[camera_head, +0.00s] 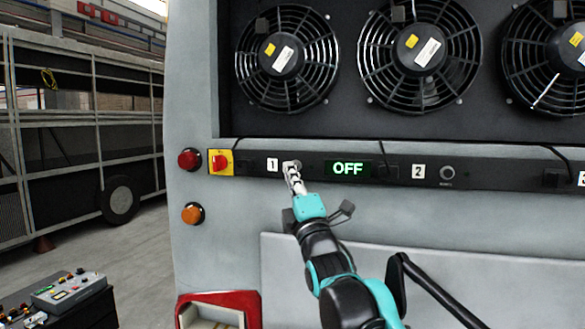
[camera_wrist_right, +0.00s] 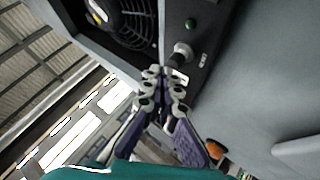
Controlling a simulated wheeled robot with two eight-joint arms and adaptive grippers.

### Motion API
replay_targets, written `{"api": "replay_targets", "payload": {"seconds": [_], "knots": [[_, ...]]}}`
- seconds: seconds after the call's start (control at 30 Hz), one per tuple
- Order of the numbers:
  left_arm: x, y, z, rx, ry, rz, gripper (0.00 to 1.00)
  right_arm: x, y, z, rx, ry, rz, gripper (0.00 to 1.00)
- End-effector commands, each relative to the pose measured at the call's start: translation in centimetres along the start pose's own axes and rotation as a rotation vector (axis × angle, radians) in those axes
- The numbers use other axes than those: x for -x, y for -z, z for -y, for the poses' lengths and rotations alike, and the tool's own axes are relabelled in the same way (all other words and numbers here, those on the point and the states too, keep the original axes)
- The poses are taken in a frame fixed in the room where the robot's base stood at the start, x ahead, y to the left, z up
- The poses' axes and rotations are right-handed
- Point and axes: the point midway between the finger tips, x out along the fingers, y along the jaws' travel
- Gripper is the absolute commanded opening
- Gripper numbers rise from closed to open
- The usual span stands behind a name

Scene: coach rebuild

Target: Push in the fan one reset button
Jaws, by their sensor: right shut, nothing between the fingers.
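The fan one reset button (camera_head: 296,163) is on the dark strip below the left fan, just right of the white "1" label (camera_head: 272,165). My right gripper (camera_head: 291,172) is shut and empty, with its tips in front of the button and partly covering it. In the right wrist view the round button (camera_wrist_right: 183,51) shows just beyond the closed fingertips (camera_wrist_right: 165,74), with small lettering beside it. I cannot tell whether the tips touch it. A green-lit "OFF" display (camera_head: 348,168) is right of the button. My left gripper is not in view.
Fan one (camera_head: 317,68) and two more fans sit above the strip. A second reset button (camera_head: 447,173) is beside the "2" label (camera_head: 418,171). A control box (camera_head: 70,289) stands lower left.

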Motion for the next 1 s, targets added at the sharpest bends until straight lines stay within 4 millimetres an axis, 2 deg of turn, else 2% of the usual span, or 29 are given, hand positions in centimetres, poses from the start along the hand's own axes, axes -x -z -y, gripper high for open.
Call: {"api": "replay_targets", "payload": {"seconds": [1.0], "knots": [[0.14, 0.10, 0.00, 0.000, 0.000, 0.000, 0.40, -0.61, -0.47, 0.43, 0.001, 0.000, 0.001, 0.00]]}}
